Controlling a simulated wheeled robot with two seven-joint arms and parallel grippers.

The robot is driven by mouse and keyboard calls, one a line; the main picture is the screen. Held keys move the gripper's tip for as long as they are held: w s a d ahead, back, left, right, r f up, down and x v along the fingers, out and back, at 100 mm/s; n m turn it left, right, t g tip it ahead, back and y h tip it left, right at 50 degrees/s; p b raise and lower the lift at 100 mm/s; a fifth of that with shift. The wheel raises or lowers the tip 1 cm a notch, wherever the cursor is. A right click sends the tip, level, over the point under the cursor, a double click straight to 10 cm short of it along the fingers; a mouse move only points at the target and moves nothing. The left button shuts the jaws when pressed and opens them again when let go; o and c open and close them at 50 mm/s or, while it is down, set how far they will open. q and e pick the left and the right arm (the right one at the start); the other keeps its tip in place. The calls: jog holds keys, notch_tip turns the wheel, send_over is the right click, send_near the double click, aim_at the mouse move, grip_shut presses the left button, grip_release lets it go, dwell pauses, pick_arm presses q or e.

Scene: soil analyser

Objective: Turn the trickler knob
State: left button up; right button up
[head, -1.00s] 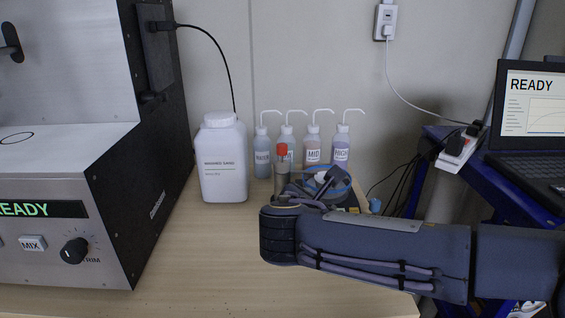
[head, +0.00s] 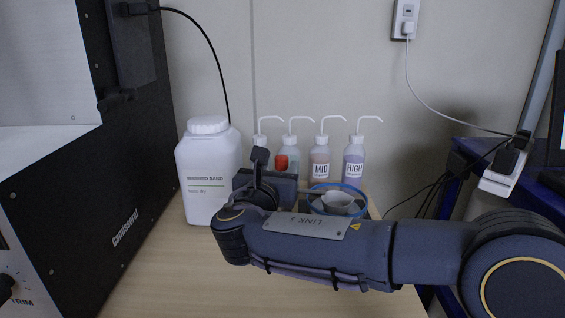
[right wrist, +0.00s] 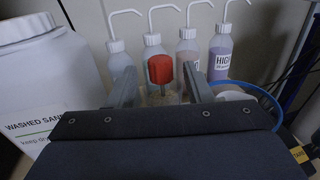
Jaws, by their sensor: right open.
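The red trickler knob (head: 281,163) shows behind my right gripper in the head view. In the right wrist view the red knob (right wrist: 160,69) sits on top of an upright stem, between the two fingers. My right gripper (right wrist: 161,80) is open, with one finger on each side of the knob and visible gaps beside it. In the head view my right gripper (head: 265,172) is partly hidden by its own wrist. The trickler's body is mostly hidden behind the gripper. My left gripper is not in view.
A white washed-sand jar (head: 208,172) stands close left of my right gripper. Several wash bottles (head: 354,165) stand behind the knob. A blue-rimmed bowl (head: 340,200) is just right of it. The analyser (head: 105,190) fills the left side.

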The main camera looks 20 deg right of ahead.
aim_at(280, 163)
jog(key=x, duration=0.4)
jog(key=c, duration=1)
jog(key=shift+n+y+b, duration=0.3)
jog(key=shift+y, duration=0.2)
